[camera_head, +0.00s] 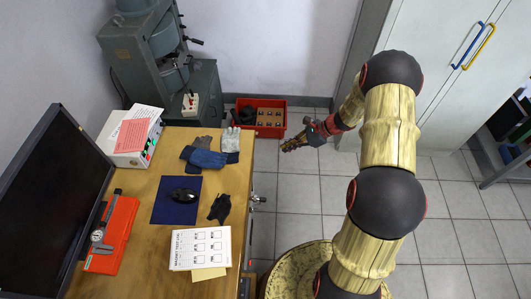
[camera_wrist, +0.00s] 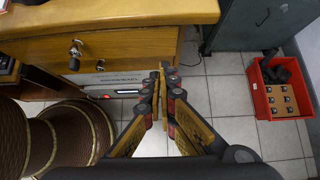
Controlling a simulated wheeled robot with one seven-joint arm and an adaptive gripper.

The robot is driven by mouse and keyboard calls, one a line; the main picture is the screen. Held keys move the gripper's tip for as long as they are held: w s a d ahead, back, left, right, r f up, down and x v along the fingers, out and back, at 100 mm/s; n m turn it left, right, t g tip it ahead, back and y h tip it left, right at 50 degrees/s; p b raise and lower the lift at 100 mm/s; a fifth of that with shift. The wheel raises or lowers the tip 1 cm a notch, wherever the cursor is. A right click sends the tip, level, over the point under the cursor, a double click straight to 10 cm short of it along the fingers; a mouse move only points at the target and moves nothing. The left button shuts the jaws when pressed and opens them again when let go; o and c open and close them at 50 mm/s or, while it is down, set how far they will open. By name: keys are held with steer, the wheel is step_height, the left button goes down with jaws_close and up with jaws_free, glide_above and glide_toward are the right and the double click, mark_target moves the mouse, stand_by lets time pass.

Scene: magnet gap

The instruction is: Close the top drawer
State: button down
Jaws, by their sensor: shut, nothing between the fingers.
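I cannot tell how far the top drawer stands out. My gripper (camera_head: 291,145) is over the floor to the right of the desk, apart from the knobs. In the wrist view its fingers (camera_wrist: 163,79) are together with nothing between them.
A red crate (camera_head: 262,118) with dark items stands on the floor beyond the desk, by the green machine (camera_head: 146,55). White cabinets (camera_head: 440,55) stand at right. Tiled floor (camera_head: 310,185) is open beside the desk.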

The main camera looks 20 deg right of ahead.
steer(key=a+r+b+x, duration=0.1)
steer(key=b+x, duration=0.3)
steer(key=x, duration=0.8)
steer(key=shift+w+a+r, duration=0.2)
steer(key=shift+w+a, duration=0.25)
steer(key=shift+a, duration=0.15)
steer(key=shift+a, duration=0.1)
